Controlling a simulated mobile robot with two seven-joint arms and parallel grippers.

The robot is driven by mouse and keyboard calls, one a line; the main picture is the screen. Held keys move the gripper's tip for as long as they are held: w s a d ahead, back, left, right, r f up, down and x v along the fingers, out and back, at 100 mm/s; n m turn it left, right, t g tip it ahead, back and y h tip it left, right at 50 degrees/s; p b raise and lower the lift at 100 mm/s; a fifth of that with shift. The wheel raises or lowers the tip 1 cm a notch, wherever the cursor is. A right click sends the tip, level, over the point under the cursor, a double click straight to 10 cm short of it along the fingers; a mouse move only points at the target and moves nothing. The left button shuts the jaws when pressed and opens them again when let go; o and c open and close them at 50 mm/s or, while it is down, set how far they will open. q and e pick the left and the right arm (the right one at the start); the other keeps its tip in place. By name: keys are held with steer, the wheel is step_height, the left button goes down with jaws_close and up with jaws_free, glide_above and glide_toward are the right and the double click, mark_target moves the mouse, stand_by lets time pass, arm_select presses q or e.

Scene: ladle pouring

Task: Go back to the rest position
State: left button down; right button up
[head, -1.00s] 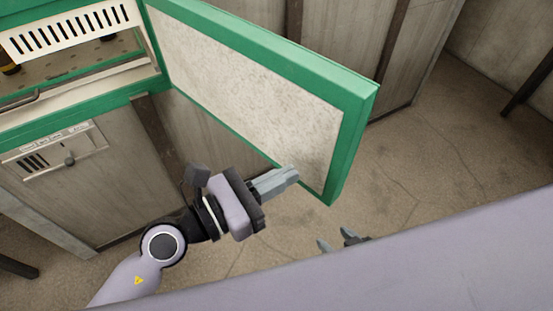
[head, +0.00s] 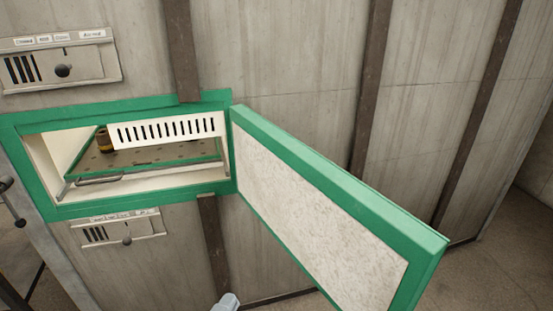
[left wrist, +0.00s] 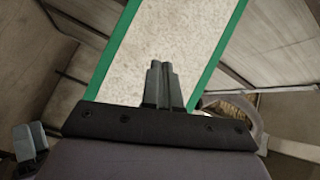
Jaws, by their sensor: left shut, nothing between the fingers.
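My left gripper (head: 226,302) shows only as grey fingertips at the bottom edge of the head view, below the open cabinet door. In the left wrist view its fingers (left wrist: 160,72) are together and empty, in front of the door's pale inner panel. Whether they touch the panel I cannot tell. A blue-grey finger-like part at the lower left of that view looks like my right gripper (left wrist: 28,140). Its opening is unclear, and it does not show in the head view.
The green-framed door (head: 345,185) stands swung open toward the right. The green-edged compartment (head: 48,204) holds a perforated tray (head: 165,155) with a dark and yellow cylinder (head: 104,139). Control panels (head: 62,70) sit above and below. Bare floor shows at the right.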

arm_select(q)
steer(key=s+a+f+n+g+y, duration=0.2)
steer(key=s+a+f+n+g, duration=0.1)
steer(key=s+a+f+n, duration=0.2)
steer(key=s+a+f+n+g+y, duration=0.2)
steer(key=s+a+f+n, duration=0.3)
steer(key=f+n, duration=0.5)
steer(key=shift+a+f+n+g+y, duration=0.25)
steer(key=shift+a+n+g+y, duration=0.25)
steer(key=shift+n+y, duration=0.35)
steer(key=shift+s, duration=0.1)
